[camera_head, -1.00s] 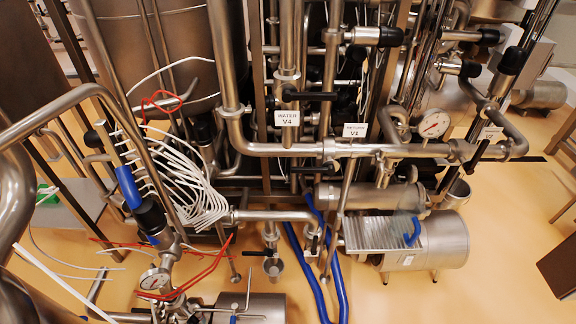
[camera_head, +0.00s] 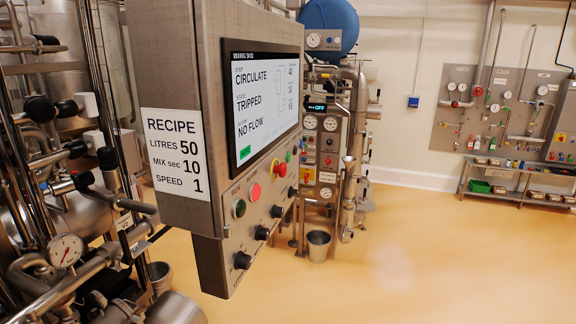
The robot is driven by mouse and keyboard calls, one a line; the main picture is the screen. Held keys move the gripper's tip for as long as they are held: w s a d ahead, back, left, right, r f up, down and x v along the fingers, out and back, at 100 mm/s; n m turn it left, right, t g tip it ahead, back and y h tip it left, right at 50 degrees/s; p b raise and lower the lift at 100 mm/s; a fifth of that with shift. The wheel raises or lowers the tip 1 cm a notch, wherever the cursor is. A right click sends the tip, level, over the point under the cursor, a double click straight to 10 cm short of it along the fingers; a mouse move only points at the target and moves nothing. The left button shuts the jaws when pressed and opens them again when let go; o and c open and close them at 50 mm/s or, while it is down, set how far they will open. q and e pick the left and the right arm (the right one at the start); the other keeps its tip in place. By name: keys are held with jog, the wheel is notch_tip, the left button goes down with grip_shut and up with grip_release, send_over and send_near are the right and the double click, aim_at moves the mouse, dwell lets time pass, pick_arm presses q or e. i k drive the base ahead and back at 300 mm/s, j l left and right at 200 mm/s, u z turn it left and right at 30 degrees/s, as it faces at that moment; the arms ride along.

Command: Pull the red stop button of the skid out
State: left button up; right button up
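The skid's control panel (camera_head: 225,262) stands in the middle left of the head view, seen at a steep angle. The screen (camera_head: 265,100) above reads MIXING SKID, CIRCULATE, TRIPPED, NO FLOW. Neither of my grippers is in view.
A RECIPE label (camera_head: 176,155) is on the cabinet's side. Black knobs (camera_head: 243,261) line the panel's lower part. Pipes and a gauge (camera_head: 66,250) crowd the left. Another piped unit with a bucket (camera_head: 319,246) stands behind. The floor (camera_head: 430,250) at right is clear.

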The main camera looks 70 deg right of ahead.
aim_at(282, 169)
jog(key=k+z, duration=0.1)
jog(key=z, duration=0.3)
jog(key=k+l+z, duration=0.1)
jog(key=z, duration=0.35)
jog(key=l+z, duration=0.2)
jog(key=z, duration=0.95)
jog(key=k+l, duration=0.05)
jog(key=l, duration=0.05)
